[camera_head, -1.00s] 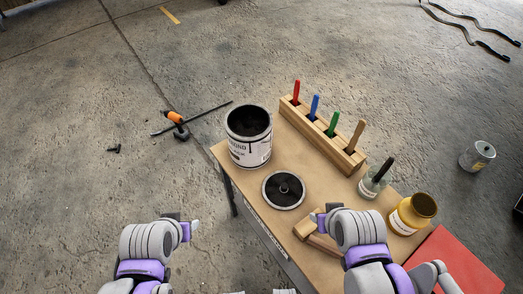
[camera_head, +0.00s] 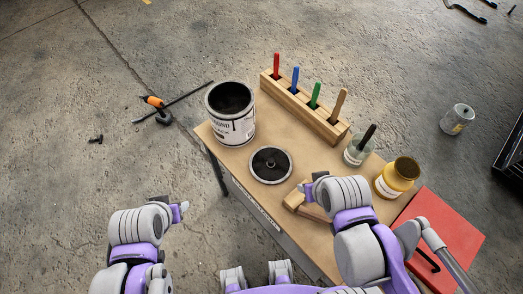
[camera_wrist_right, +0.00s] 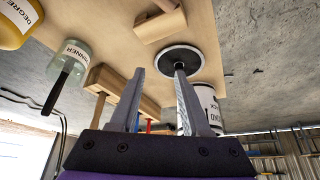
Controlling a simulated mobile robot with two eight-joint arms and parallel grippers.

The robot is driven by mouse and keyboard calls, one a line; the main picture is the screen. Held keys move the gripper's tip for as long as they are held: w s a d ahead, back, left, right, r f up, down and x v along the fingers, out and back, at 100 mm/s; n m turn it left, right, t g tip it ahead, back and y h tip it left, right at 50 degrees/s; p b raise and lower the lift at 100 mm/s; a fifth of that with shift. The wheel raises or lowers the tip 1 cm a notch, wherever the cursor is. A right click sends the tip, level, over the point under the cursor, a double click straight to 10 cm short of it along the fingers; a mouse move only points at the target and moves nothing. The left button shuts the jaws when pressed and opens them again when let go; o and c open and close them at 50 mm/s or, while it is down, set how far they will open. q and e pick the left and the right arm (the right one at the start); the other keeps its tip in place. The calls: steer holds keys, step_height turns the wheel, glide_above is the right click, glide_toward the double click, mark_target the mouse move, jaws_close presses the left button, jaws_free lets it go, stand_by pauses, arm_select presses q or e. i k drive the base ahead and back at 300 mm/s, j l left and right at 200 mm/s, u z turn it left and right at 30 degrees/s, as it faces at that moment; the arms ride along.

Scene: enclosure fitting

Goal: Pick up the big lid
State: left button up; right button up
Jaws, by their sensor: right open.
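The big lid, a round black disc with a silver rim and a small raised centre (camera_head: 262,170), lies flat on the wooden table, in front of the open paint can (camera_head: 233,130). It also shows in the right wrist view (camera_wrist_right: 168,62), just beyond the fingertips. My right gripper (camera_head: 305,187) is to the right of the lid and near it in the head view. In the right wrist view its two fingers (camera_wrist_right: 159,70) are apart with nothing between them. My left gripper (camera_head: 182,208) is off the table's left side, over the floor; its fingers are too small to read.
A wooden mallet (camera_head: 293,201) lies beside my right gripper, partly hidden by it. A wooden rack (camera_head: 302,106) with coloured handles stands behind. A glass jar with a brush (camera_head: 355,154), a yellow jar (camera_head: 388,183) and a red surface (camera_head: 455,231) are to the right.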

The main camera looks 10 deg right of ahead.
mark_target(270, 165)
steer(key=i+j+z, duration=0.15)
steer(key=j+z, duration=0.25)
steer(key=i+j+z, duration=0.1)
steer(key=j+z, duration=0.3)
